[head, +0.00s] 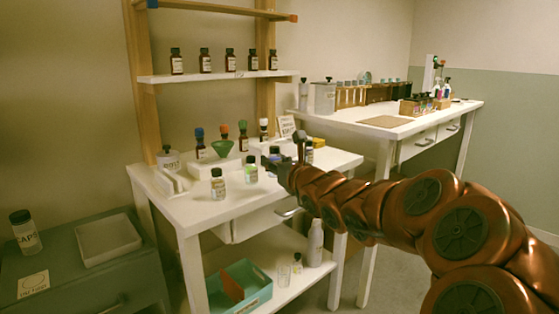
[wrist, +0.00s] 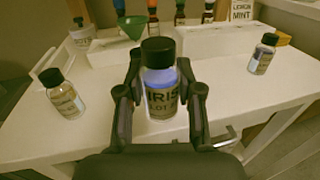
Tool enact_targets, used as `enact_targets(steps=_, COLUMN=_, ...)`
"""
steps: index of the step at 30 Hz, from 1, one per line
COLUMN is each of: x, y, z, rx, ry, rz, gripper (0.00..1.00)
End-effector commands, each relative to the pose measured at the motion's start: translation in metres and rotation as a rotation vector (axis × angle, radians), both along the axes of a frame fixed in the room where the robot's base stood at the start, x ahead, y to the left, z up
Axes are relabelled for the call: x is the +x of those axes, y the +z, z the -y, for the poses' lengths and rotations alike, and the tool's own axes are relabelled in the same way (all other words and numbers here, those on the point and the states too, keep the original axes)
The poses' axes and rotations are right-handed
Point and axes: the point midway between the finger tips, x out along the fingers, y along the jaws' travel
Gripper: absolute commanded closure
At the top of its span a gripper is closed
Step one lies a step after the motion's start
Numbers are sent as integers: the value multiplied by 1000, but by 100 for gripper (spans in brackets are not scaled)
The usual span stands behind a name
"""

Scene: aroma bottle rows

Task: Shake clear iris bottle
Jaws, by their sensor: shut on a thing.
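The clear iris bottle (wrist: 160,92) has a black cap, a label reading IRIS LOT and a bluish glow inside. In the wrist view it stands upright between the fingers of my gripper (wrist: 160,100), which is shut on it. I cannot tell whether its base touches the table. In the head view my gripper (head: 290,165) is over the right part of the white table (head: 205,207), and my arm and fingers hide most of the bottle.
A green funnel (head: 223,147) and several dropper bottles are behind. A shelf (head: 215,77) holds several brown bottles. A teal bin (head: 240,287) sits below.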

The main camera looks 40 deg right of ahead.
Motion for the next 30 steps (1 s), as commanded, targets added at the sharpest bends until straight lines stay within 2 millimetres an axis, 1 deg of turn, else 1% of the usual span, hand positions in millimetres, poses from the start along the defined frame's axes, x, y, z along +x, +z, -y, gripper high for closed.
enact_targets(steps=1, x=-4, y=0, z=-6, rx=-1, ry=0, rz=0, gripper=100)
enact_targets(steps=3, x=-8, y=2, z=-12, rx=-1, ry=0, rz=1, gripper=100)
enact_targets(steps=10, x=-16, y=4, z=-25, rx=0, ry=-1, rz=2, gripper=100)
enact_targets(steps=14, x=-17, y=10, z=-27, rx=0, ry=-1, rz=2, gripper=100)
enact_targets(steps=30, x=-17, y=53, z=-28, rx=0, ry=1, rz=1, gripper=100)
